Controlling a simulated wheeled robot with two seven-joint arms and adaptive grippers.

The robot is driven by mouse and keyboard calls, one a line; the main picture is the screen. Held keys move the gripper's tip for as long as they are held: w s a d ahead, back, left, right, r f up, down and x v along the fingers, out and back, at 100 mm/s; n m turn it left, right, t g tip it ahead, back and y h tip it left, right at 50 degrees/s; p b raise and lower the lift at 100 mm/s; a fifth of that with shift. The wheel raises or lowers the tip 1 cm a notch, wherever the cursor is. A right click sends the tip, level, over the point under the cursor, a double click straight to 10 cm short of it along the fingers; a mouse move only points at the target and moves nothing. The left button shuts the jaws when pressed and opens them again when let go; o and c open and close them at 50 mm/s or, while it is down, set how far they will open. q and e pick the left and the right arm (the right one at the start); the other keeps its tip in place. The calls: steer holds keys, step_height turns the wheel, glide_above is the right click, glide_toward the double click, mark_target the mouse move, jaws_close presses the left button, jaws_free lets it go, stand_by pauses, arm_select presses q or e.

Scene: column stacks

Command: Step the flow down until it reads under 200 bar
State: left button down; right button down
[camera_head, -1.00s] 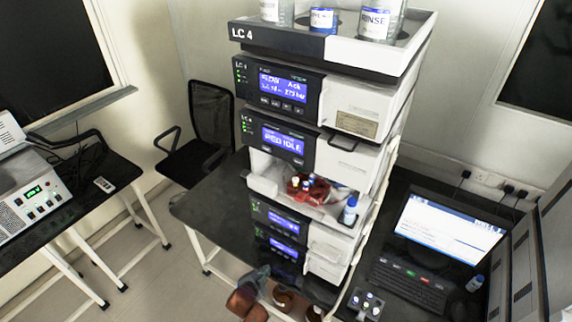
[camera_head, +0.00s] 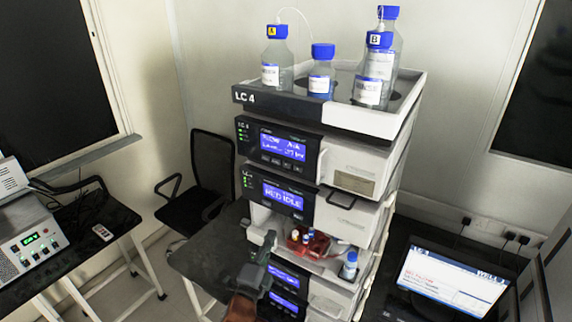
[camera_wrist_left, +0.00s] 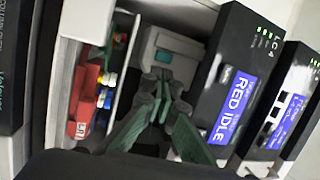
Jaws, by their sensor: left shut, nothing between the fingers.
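The pump module with the flow display (camera_head: 282,144) is the top unit of the LC 4 stack. Its blue screen shows a FLOW line and a bar line below, too small to read surely. A row of small buttons (camera_head: 277,160) runs under the screen. In the left wrist view this module (camera_wrist_left: 290,105) lies at the right edge, turned on its side. My left gripper (camera_head: 269,240) is shut and empty, lower than the pump buttons, in front of the stack's lower part. In the left wrist view its fingertips (camera_wrist_left: 162,82) meet before the sampler bay. My right gripper is out of view.
Below the pump is a module reading RED IDLE (camera_head: 283,195). An open bay holds a red vial rack (camera_head: 308,243); a small blue-capped bottle (camera_head: 349,266) stands beside it. Bottles (camera_head: 323,72) stand on the top tray.

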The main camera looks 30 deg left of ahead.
mark_target(287, 165)
arm_select(q)
steer(key=s+d+r+m+t, duration=0.1)
steer(key=s+r+m+t, duration=0.1)
steer(key=r, duration=0.6)
steer(key=s+d+r+m+t+p, duration=0.1)
steer(key=s+r+m+t, duration=0.1)
steer(key=r, duration=0.7)
steer(key=s+d+r+m+t, duration=0.1)
steer(key=s+r+m+t, duration=0.2)
steer(key=s+r, duration=0.3)
step_height(287, 165, up, 3)
steer(key=shift+f, duration=0.1)
steer(key=shift+w, duration=0.1)
steer(key=w+b, duration=0.1)
steer(key=w, duration=0.7)
steer(key=shift+w+d, duration=0.25)
steer(key=shift+d, duration=0.1)
steer(key=shift+w, duration=0.2)
steer(key=shift+w, duration=0.25)
